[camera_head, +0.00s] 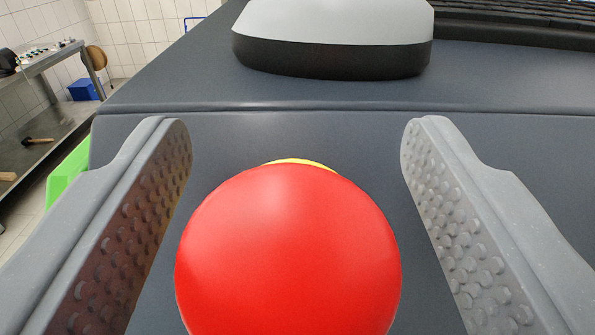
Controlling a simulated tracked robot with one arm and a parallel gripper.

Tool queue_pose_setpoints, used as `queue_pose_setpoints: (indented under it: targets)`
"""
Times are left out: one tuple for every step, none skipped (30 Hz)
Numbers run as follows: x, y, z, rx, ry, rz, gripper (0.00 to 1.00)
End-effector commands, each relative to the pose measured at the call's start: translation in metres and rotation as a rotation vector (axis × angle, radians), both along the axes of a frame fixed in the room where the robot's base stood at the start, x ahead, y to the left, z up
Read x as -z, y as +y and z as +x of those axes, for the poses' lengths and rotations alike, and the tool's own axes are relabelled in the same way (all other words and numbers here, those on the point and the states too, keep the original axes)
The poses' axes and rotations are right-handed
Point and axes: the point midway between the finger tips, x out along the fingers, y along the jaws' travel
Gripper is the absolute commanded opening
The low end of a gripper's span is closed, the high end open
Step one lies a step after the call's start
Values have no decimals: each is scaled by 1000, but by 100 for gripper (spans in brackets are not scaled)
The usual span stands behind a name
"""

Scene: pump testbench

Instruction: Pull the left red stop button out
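A large round red stop button (288,255) fills the lower middle of the view. A thin sliver of a yellow part (302,162) shows behind its top edge. My gripper (288,225) is open, with one grey studded finger on each side of the button. There is a visible gap between the button and each finger, a little wider on the right at the fingertips. The button's lower edge is cut off by the frame. Only one red button is in view, so I cannot tell from this view whether it is the left one.
The dark grey panel (350,135) lies behind the button. A light grey and black device (335,40) sits on it at the top, with a dark keyboard-like part (520,20) at the top right. A metal bench (45,125) and blue box (84,90) stand far left.

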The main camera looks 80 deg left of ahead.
Motion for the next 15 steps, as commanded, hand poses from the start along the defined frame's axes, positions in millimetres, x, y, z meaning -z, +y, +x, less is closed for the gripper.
queue_pose_setpoints:
  targets:
    - [0, 0, 0, -1, 0, 0, 59]
    - [0, 0, 0, -1, 0, 0, 59]
    - [0, 0, 0, -1, 0, 0, 59]
    - [0, 0, 0, -1, 0, 0, 59]
    - [0, 0, 0, -1, 0, 0, 59]
    - [0, 0, 0, -1, 0, 0, 59]
    - [0, 0, 0, -1, 0, 0, 59]
    - [0, -1, -1, -1, 0, 0, 59]
    - [1, -3, -1, -1, 0, 0, 59]
    - [1, -6, -1, 0, 0, 0, 59]
    - [1, -8, -1, 0, -1, 0, 59]
    - [2, -13, -2, 1, -1, 0, 59]
    - [2, -18, -2, 2, 0, 0, 59]
    - [2, -23, -3, 3, 0, 1, 59]
    - [2, -31, -4, 4, 0, 2, 59]
